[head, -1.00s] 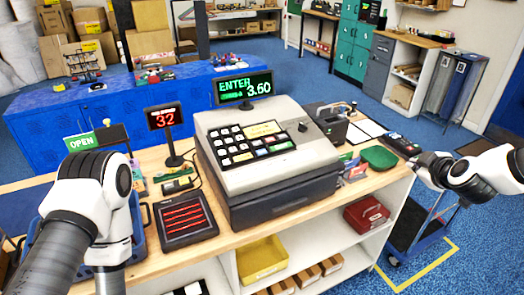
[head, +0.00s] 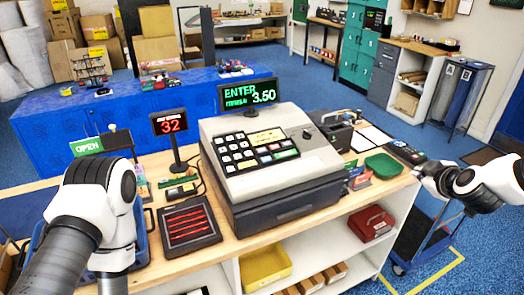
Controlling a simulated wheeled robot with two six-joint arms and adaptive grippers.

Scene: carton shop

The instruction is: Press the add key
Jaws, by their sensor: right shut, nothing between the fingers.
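The grey cash register (head: 270,184) stands on the wooden counter. Its sloped top carries a black keypad with white number keys (head: 236,152) on the left and a group of coloured keys (head: 276,150) on the right. The key labels are too small to read, so I cannot tell which is the add key. The register's display (head: 247,95) reads ENTER and 3.50 in green. My right gripper (head: 424,172) is shut and empty, right of the counter's right end, well away from the keypad. My left arm comes in at the left; its gripper is out of sight.
A red 32 display (head: 170,124), a dark tray with red strips (head: 188,224) and an OPEN sign (head: 87,146) stand left of the register. A green dish (head: 384,165) and a card terminal (head: 406,152) lie right. Yellow bin (head: 266,268) and red box (head: 371,222) sit on shelves below.

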